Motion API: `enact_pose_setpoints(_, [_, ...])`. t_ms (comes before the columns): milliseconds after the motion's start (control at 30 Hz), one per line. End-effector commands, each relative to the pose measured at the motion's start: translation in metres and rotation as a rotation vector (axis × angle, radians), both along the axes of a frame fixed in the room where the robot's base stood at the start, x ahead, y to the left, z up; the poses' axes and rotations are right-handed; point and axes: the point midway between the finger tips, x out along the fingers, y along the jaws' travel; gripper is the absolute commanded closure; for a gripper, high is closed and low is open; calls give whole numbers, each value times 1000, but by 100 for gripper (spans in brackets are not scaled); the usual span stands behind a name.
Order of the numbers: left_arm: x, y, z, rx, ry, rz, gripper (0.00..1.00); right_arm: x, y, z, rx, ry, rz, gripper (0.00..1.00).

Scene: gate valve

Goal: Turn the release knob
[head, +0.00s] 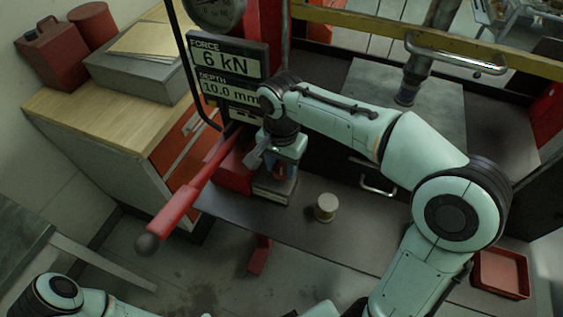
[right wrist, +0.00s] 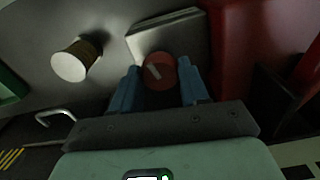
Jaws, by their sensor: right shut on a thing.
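The release knob (right wrist: 160,70) is a round red disc with a pale mark across its face. It sits between the two blue fingers of my right gripper (right wrist: 160,78) in the right wrist view, and the gripper is shut on it. In the head view my right gripper (head: 280,165) points down at the red knob (head: 280,171), in front of the press, and largely covers it. Of my left arm only a link shows at the lower left. My left gripper is out of view.
A display (head: 227,75) reads FORCE 6 kN and DEPTH 10.0 mm. A long red lever (head: 186,196) with a dark ball end slopes down left of my right gripper. A small brass-coloured cylinder (head: 326,207) stands on the dark bench (head: 350,235). A red tray (head: 500,273) lies at the lower right.

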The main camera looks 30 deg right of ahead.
Motion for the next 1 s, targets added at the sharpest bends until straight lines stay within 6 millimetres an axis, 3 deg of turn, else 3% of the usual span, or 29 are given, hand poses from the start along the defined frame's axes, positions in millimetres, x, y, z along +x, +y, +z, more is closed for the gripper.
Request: enact_pose_setpoints(1000, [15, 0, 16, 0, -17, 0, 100, 0, 0, 1, 0, -1, 933, 86])
